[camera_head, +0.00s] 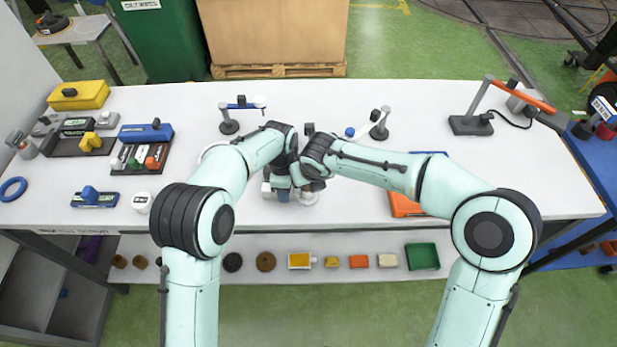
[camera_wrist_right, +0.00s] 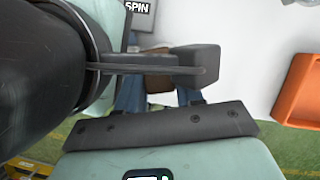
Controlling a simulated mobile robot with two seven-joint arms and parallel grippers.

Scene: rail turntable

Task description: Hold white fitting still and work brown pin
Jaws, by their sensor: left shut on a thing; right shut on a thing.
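My two grippers meet low over the middle of the white table, close to its front edge. My left gripper (camera_head: 281,191) points down and is shut at a white fitting (camera_head: 308,198), whose pale edge shows around the fingers. My right gripper (camera_wrist_right: 158,92) comes in from the right, right beside the left one. In the right wrist view its blue fingers stand either side of a small brown piece, the brown pin (camera_wrist_right: 158,83). The dark wrist parts cover most of both pieces, so the exact contact is hidden.
On the white table (camera_head: 440,120) stand small posts (camera_head: 229,122) behind the grippers, an orange tray (camera_head: 404,205) to the right and a lamp with an orange arm (camera_head: 520,96) at far right. Blue and grey holders (camera_head: 143,148) fill the left. A lower shelf holds several small parts.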

